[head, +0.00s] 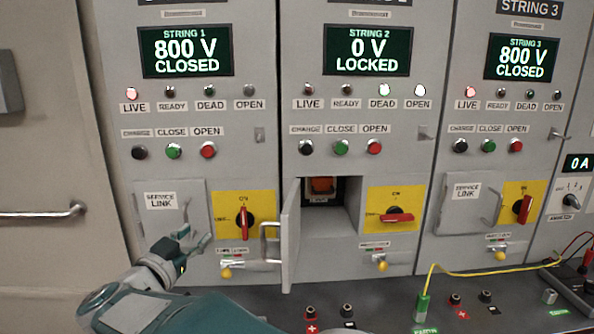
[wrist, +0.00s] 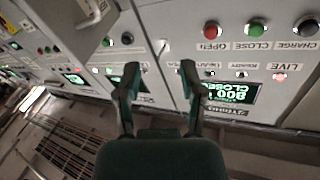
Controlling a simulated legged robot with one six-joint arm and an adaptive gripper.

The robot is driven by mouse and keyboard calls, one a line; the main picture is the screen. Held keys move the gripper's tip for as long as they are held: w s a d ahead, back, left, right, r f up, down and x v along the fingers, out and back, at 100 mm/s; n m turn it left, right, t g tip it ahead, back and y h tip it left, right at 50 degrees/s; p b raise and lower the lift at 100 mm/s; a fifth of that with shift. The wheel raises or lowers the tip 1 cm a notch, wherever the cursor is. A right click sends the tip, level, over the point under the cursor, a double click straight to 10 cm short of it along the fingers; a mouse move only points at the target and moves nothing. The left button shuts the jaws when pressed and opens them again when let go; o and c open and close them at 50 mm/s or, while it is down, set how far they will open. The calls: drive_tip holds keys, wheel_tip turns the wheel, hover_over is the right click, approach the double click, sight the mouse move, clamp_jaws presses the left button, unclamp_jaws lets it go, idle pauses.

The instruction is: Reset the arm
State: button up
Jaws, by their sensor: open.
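The wrist picture is upside down, with the String 1 display (wrist: 232,93) behind the right finger. My teal arm (head: 175,312) reaches in from the bottom of the head view.
String 2 (head: 367,50) reads 0 V LOCKED. Its service link door (head: 291,235) stands open, showing an orange part (head: 322,185) inside. String 3 (head: 521,58) reads 800 V CLOSED. A green probe (head: 422,305) with a yellow lead stands on the bench. A handrail (head: 40,215) is at left.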

drive_tip(key=d+r+n+g+y, duration=0.1)
drive_tip(key=d+r+n+y, duration=0.5)
drive_tip(key=d+y, duration=0.5)
drive_tip(key=s+d+f+g+h, duration=0.2)
drive_tip(key=s+d+f+g, duration=0.3)
drive_tip(key=s+d+f, duration=0.3)
drive_tip(key=s+d+f+g+h, duration=0.3)
drive_tip(key=s+d+f+g, duration=0.3)
drive_tip(key=s+d, duration=0.9)
wheel_tip(320, 180, down, 4)
drive_tip(key=shift+s+d+r+h, duration=0.25)
drive_tip(key=shift+s+d+h, duration=0.05)
drive_tip(key=shift+s, duration=0.2)
